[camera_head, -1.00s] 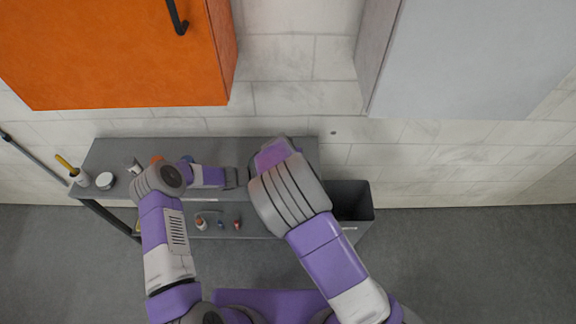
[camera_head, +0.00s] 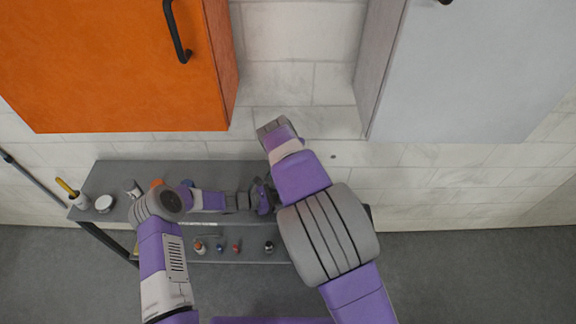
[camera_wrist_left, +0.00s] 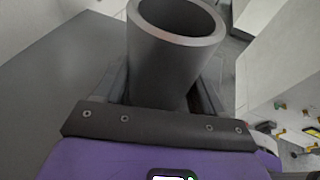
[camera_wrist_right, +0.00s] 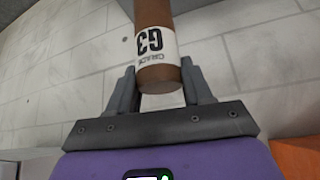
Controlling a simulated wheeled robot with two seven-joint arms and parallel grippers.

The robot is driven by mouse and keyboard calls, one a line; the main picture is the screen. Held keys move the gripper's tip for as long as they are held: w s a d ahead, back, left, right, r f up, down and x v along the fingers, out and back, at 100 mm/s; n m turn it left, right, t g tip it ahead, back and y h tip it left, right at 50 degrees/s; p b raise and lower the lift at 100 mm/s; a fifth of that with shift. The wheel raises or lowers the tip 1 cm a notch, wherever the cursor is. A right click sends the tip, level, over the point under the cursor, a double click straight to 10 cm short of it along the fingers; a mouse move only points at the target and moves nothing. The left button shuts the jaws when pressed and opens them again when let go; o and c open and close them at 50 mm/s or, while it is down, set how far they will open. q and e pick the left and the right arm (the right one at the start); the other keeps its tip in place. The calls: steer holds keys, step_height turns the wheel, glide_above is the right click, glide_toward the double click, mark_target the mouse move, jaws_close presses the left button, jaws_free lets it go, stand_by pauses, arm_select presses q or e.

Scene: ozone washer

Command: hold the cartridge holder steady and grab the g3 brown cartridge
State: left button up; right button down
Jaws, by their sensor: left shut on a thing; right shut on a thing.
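The cartridge holder (camera_wrist_left: 165,65) is a dark grey hollow tube with an open, empty-looking mouth in the left wrist view. My left gripper (camera_wrist_left: 164,85) is shut around its lower part, and in the head view this gripper (camera_head: 243,201) is over the grey table. The g3 brown cartridge (camera_wrist_right: 153,14) is a brown cylinder with a white G3 label in the right wrist view. My right gripper (camera_wrist_right: 160,80) is shut on its end, with the cartridge clear of the holder. The cartridge cannot be made out in the head view.
The grey table (camera_head: 125,180) stands against the tiled wall. A white round container (camera_head: 104,203) and a brush pot (camera_head: 80,201) stand at its left end. Several small items lie along a lower shelf. An orange cabinet (camera_head: 110,70) and a grey cabinet (camera_head: 470,80) hang above.

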step_height(320, 180, up, 4)
steer(key=shift+r, duration=0.1)
arm_select(q)
steer(key=o, duration=0.9)
steer(key=shift+c, duration=0.2)
steer(key=v, duration=1.1)
steer(key=shift+s+a+r, duration=0.1)
steer(key=shift+s+a, duration=0.05)
steer(key=shift+a, duration=0.15)
steer(key=shift+s+a, duration=0.1)
steer(key=shift+a, duration=0.05)
